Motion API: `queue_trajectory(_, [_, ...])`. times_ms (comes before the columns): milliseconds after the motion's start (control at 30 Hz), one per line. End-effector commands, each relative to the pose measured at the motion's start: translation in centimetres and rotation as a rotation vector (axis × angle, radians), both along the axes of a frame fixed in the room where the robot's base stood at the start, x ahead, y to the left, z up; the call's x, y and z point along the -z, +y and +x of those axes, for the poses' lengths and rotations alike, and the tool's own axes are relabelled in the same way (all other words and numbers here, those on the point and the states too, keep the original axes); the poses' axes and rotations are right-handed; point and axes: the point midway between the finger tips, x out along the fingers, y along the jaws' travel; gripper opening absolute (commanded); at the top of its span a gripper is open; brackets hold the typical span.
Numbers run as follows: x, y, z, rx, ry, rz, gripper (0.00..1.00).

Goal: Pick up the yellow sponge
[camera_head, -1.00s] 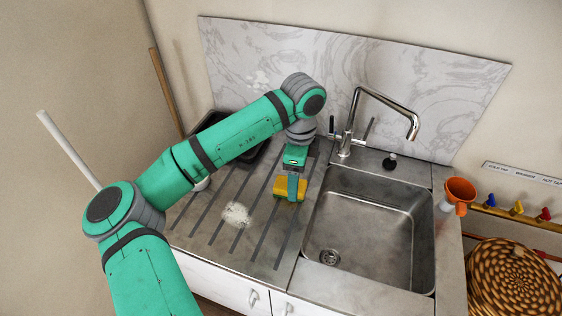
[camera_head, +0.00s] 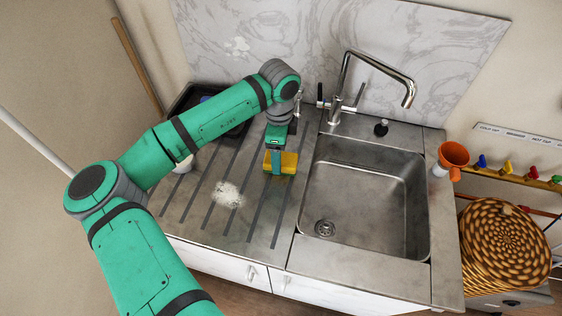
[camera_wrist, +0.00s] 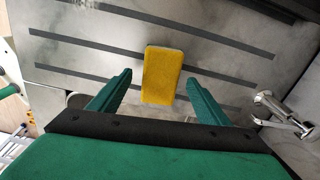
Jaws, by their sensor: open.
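The yellow sponge (camera_head: 289,162) lies on the ribbed metal drainboard, left of the sink. In the wrist view my gripper (camera_wrist: 159,77) is open, with one green finger on each side of the sponge's line and a visible gap on both sides. I cannot tell how far the fingertips are above the drainboard.
The sink (camera_head: 365,200) is right of the sponge, with a tall tap (camera_head: 345,85) behind it. A white foamy patch (camera_head: 228,194) is on the drainboard. A dark tray (camera_head: 190,98) stands at the back left. An orange cup (camera_head: 453,155) and woven basket (camera_head: 503,245) are at the right.

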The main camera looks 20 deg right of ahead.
Motion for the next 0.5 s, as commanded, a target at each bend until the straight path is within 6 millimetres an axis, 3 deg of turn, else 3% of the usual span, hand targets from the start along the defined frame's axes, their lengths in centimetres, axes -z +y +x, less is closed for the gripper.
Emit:
queue_trajectory(200, [2.9,-0.4,-0.2,0.007,0.0,0.001,0.7])
queue_trajectory(500, [3.5,-0.4,-0.2,0.007,0.0,0.001,0.7])
